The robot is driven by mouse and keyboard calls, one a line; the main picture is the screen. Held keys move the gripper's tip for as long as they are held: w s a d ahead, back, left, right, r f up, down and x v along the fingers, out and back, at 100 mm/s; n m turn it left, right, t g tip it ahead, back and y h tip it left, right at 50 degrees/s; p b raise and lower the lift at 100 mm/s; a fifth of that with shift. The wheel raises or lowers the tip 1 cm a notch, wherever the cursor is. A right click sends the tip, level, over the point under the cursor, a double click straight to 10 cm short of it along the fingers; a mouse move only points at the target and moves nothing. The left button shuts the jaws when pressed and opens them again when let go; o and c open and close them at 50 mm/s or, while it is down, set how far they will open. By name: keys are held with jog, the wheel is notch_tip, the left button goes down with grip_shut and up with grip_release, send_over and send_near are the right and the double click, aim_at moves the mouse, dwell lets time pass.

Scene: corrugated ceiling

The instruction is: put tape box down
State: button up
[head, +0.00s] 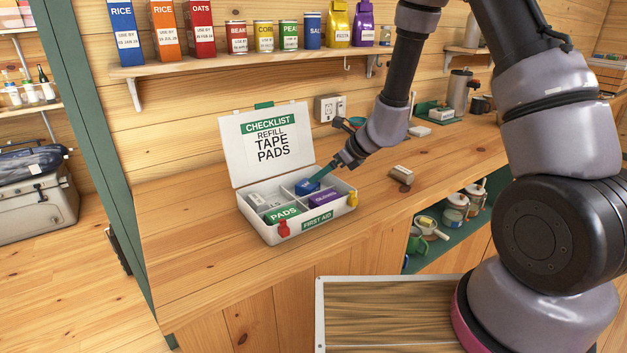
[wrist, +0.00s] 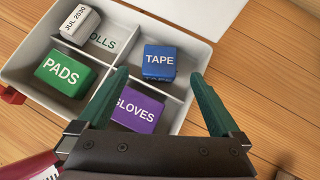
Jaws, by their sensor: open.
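The blue tape box (wrist: 159,62) lies label up in one compartment of the open white first-aid case (head: 257,228). In the head view the tape box (head: 307,187) is in the back right compartment, partly behind my fingers. My gripper (wrist: 160,77) is open, with its green fingertips apart on either side of the tape box's near edge in the wrist view. The head view shows my gripper (head: 322,173) over the case. I cannot tell whether a finger touches the box.
The case also holds a green pads box (head: 283,214), a purple gloves box (head: 323,198) and a white roll (wrist: 80,24). Its raised lid (head: 266,150) reads "Refill tape pads". A small brown-and-white item (head: 401,175) lies to the right. The counter's left front is clear.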

jog(key=v, duration=0.3)
jog(key=shift+s+d+r, duration=0.1)
jog(key=shift+d+r, duration=0.05)
jog(key=shift+r, duration=0.05)
jog(key=s+d+r+n, duration=0.1)
jog(key=s+r+n, duration=0.15)
jog(key=r, duration=0.35)
jog(key=s+d+r+n+y, duration=0.1)
jog(key=s+r+n, duration=0.1)
jog(key=r+n, duration=0.35)
jog(key=s+d+r+n, duration=0.2)
jog(key=r, duration=0.6)
jog(key=s+d+r+n+t+h, duration=0.1)
jog(key=s+d+r+n+h, duration=0.2)
jog(key=s+d+r+n, duration=0.2)
jog(key=s+d+r+n+t+h, duration=0.1)
jog(key=s+d+r+n+h, duration=0.2)
jog(key=s+d, duration=0.8)
notch_tip(320, 180, up, 3)
jog(key=shift+f+n+h, duration=0.15)
jog(key=shift+n+h, duration=0.15)
jog(key=shift+n, duration=0.8)
